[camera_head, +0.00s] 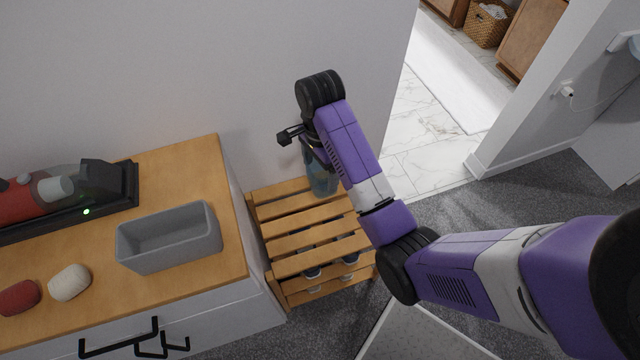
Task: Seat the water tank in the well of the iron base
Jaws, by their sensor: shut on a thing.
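The water tank (321,181) appears as a translucent bluish container below my gripper, in front of the wall and over the slatted rack. My gripper (305,148) is shut on it; the arm hides part of the tank and of the grip. I cannot tell how high the tank is above the slats. The iron base (118,196) is a long black stand at the back left of the dresser top, with a small green light. A red and clear iron (30,200) rests on it. The base's well is not clearly visible from here. My gripper is right of the base.
A grey open bin (170,258) stands on the dresser top (190,160), in front of the base. A white soap-like piece (69,283) and a red one (20,298) lie left of it. A slatted wooden rack (300,240) holding shoes stands right of the dresser.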

